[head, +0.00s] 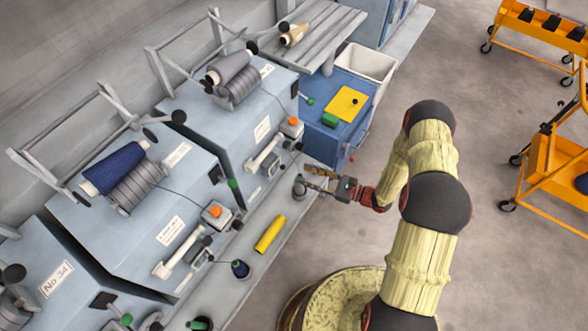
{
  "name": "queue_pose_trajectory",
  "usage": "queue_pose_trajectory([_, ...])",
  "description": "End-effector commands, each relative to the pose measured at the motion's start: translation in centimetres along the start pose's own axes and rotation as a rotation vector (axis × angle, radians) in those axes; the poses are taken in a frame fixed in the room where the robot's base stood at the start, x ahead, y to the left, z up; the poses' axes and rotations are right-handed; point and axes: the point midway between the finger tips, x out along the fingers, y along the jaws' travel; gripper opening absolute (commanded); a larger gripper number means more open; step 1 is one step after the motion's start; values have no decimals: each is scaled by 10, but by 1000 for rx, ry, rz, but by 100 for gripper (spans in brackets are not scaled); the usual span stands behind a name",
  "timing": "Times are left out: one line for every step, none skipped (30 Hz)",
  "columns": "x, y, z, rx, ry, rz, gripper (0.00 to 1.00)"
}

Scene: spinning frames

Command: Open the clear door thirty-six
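The spinning frame has several blue-grey machine sections in a row. The lower-left one carries a label reading "No 34" (57,280). Labels on the middle section (170,231) and the upper section (262,129) are too small to read. I cannot make out a clear door for thirty-six. My gripper (309,180) is at the front edge of the upper section, beside a small round grey part (299,188). Its two fingers look apart, with nothing seen between them; whether it touches the part is unclear.
A blue cabinet (325,140) with a yellow sheet (345,102) stands beyond my gripper. Orange carts (550,165) stand at the right. The floor between is clear.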

Motion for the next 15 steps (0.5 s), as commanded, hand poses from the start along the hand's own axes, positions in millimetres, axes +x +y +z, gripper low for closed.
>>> queue_pose_trajectory([2,0,3,-7,-11,-1,33])
queue_pose_trajectory([4,0,3,-12,-13,0,33])
queue_pose_trajectory([8,0,3,-15,-12,1,33])
queue_pose_trajectory([11,1,3,-15,-12,3,33])
queue_pose_trajectory([15,1,3,-15,-12,4,33])
queue_pose_trajectory([21,2,2,-15,-12,5,33])
queue_pose_trajectory([26,2,2,-15,-11,5,33])
queue_pose_trajectory([31,2,3,-15,-12,6,33])
queue_pose_trajectory([37,2,2,-15,-11,6,33])
queue_pose_trajectory([42,2,2,-15,-11,6,33])
queue_pose_trajectory([46,2,3,-15,-11,7,33])
queue_pose_trajectory([52,2,3,-15,-11,6,33])
queue_pose_trajectory([56,3,3,-15,-11,6,33])
queue_pose_trajectory([60,2,3,-15,-11,6,33])
queue_pose_trajectory([64,2,3,-15,-10,5,33])
